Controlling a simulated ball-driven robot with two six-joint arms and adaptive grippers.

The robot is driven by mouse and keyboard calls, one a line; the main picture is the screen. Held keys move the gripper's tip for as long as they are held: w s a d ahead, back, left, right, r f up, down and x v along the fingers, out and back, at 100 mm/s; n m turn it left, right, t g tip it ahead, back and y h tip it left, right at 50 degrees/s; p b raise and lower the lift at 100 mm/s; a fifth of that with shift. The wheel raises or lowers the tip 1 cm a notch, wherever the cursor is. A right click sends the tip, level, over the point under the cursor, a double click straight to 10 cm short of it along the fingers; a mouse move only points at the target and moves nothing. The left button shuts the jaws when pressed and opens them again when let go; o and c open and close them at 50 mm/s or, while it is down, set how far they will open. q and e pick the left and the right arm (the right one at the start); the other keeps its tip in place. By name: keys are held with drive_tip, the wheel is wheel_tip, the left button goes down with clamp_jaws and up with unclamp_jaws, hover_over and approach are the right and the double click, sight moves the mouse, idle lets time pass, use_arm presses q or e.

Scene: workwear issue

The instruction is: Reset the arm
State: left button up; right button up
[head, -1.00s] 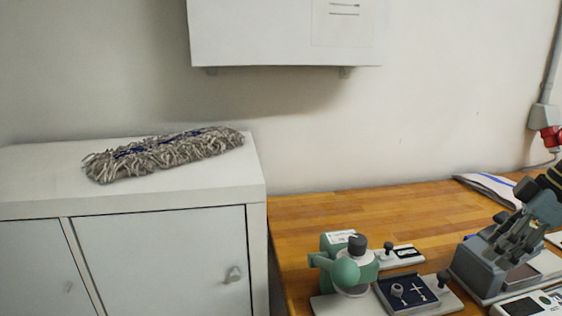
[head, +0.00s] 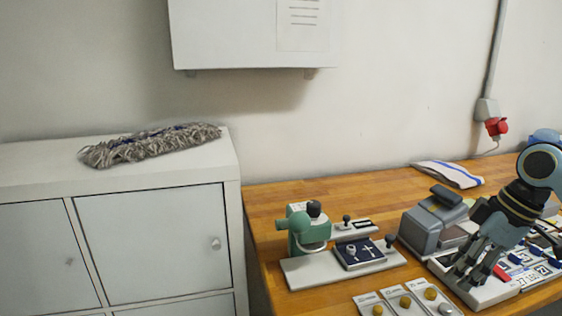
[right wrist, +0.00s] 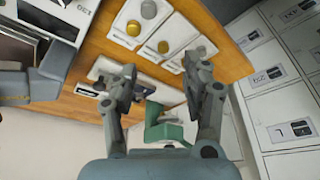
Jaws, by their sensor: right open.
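My right gripper (head: 464,276) is at the right of the head view, pointing down over the wooden bench, in front of and right of a grey device (head: 423,238). In the right wrist view the two fingers of the right gripper (right wrist: 163,76) stand well apart with nothing held between them. My left gripper is in neither view.
The wooden bench (head: 350,198) holds a green press (head: 303,232), a dark tray (head: 360,256) of small parts and several plates with round knobs (head: 405,302). A cloth (head: 448,174) lies at the back. A mop head (head: 150,146) lies on the white cabinet (head: 60,156).

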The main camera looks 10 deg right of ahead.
drive_tip(key=s+a+f+m, duration=0.1)
drive_tip(key=s+a+f, duration=0.4)
drive_tip(key=s+a, duration=0.2)
drive_tip(key=s+a+r+m+t+h, duration=0.1)
drive_tip(key=s+a+r+m+h, duration=0.2)
drive_tip(key=s, duration=0.4)
drive_tip(key=s+a+m+h, duration=0.1)
drive_tip(key=s+a+m, duration=0.25)
drive_tip(key=s, duration=0.45)
drive_tip(key=s+d+f+m+g+b, duration=0.2)
drive_tip(key=f+b, duration=0.7)
drive_tip(key=f, duration=2.7)
use_arm(q)
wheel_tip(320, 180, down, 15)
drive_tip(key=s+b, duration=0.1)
drive_tip(key=b, duration=0.5)
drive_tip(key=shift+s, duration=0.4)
use_arm(e)
drive_tip(key=s+d+f, duration=0.2)
drive_tip(key=s+f, duration=1.6)
drive_tip(key=f, duration=0.3)
drive_tip(key=shift+s+f+g, duration=0.15)
drive_tip(key=shift+g, duration=0.15)
drive_tip(key=shift+n, duration=0.25)
